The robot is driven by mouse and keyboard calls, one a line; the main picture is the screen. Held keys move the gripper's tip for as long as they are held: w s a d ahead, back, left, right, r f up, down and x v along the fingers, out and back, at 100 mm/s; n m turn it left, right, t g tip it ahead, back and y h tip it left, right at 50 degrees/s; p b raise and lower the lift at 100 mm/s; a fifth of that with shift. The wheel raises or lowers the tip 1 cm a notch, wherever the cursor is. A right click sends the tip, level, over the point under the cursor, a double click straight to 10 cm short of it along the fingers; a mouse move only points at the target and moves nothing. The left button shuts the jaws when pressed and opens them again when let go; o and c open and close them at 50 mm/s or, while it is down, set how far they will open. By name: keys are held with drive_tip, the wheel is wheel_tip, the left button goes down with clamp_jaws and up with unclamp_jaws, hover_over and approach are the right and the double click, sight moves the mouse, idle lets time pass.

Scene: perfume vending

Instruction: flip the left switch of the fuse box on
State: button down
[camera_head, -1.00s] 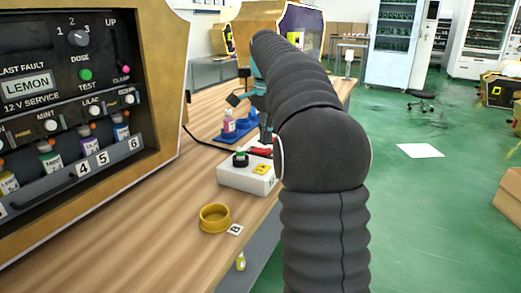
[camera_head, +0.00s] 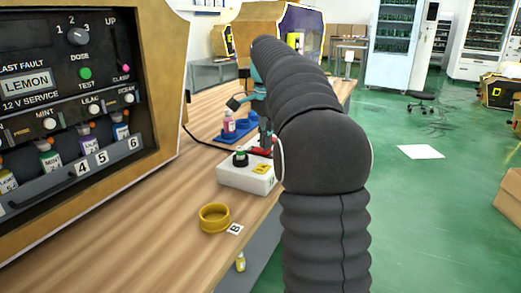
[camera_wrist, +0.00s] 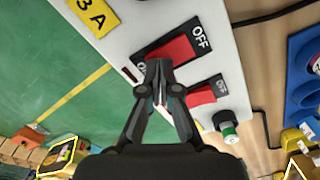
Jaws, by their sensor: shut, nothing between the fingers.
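The white fuse box (camera_head: 232,178) sits on the wooden counter, partly behind my arm. In the wrist view, its face (camera_wrist: 225,62) shows a larger red switch (camera_wrist: 182,50) and a smaller red switch (camera_wrist: 202,97), each with an OFF label at its right end. My gripper (camera_wrist: 158,68) is shut and empty, with its tips at the larger switch's end opposite OFF. They overlap that end; I cannot tell whether they touch. They partly cover its ON label. I cannot tell which way the rockers are tilted.
A green-topped knob (camera_wrist: 228,130) and a yellow label (camera_wrist: 94,14) are on the box. A black cable (camera_wrist: 275,16) runs nearby. The vending machine (camera_head: 170,120) stands left.

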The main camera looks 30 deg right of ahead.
drive_tip(key=shift+f, duration=0.45)
idle(0.3)
wheel_tip(320, 180, up, 5)
drive_tip(key=p, duration=0.4)
drive_tip(key=shift+f, duration=0.15)
drive_tip(key=shift+r, duration=1.2)
drive_tip(key=s+a+f+n+t, duration=0.25)
drive_tip(key=s+a+n, duration=0.4)
drive_tip(key=s, duration=0.35)
drive_tip(key=s+a+f+n+t, duration=0.2)
drive_tip(key=s+a+f+n, duration=0.25)
drive_tip(key=s+a, duration=0.4)
drive_tip(key=s+a+f+n+t, duration=0.1)
drive_tip(key=s+f+n, duration=0.4)
drive_tip(key=s+f, duration=0.3)
drive_tip(key=shift+s+a+f, duration=0.2)
drive_tip(key=shift+s+a, duration=0.15)
drive_tip(key=shift+s, duration=0.5)
